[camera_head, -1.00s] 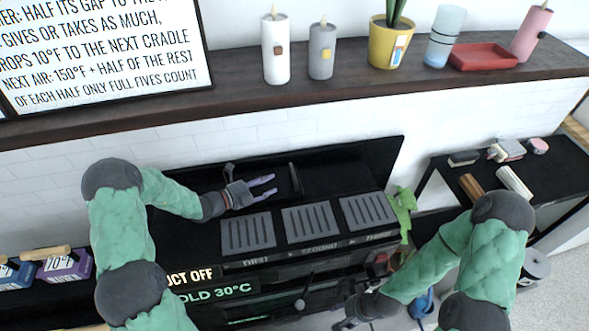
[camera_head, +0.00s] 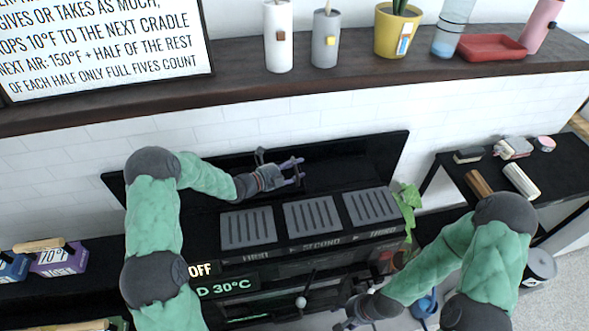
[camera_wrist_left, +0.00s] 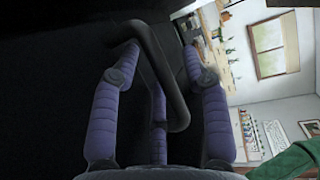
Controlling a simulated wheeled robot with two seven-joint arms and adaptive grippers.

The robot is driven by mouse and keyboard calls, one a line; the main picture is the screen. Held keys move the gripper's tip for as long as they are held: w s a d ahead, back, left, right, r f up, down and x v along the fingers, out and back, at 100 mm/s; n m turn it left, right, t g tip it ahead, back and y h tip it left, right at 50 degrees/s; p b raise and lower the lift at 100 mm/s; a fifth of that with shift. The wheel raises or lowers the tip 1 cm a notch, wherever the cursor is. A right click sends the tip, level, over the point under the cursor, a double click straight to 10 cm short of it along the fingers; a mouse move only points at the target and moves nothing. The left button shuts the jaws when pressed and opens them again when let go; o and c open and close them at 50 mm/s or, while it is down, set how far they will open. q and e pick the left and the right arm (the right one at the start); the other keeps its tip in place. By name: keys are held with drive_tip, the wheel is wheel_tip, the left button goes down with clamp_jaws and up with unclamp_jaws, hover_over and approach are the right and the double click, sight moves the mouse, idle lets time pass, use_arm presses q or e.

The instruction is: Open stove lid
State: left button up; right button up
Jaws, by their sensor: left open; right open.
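The black stove (camera_head: 330,265) stands below the shelf, with three grey grates marked first, second, third. A dark lid panel (camera_head: 365,155) lies behind the grates; its exact tilt is hard to tell. My left gripper (camera_head: 291,172) is open at the panel's middle, around its dark handle. In the left wrist view the curved handle bar (camera_wrist_left: 168,85) passes between the open purple fingers (camera_wrist_left: 160,52); firm contact cannot be told. My right gripper (camera_head: 352,318) is open and empty, low in front of the stove's right side, partly cut off by the picture's bottom edge.
A shelf (camera_head: 240,95) above holds candles, a yellow plant pot (camera_head: 398,37), a red tray (camera_head: 492,47) and a sign board (camera_head: 110,45). A black side table (camera_head: 510,180) with small items stands right.

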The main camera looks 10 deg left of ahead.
use_arm(q)
clamp_jaws()
drive_tip(key=shift+r, duration=0.2)
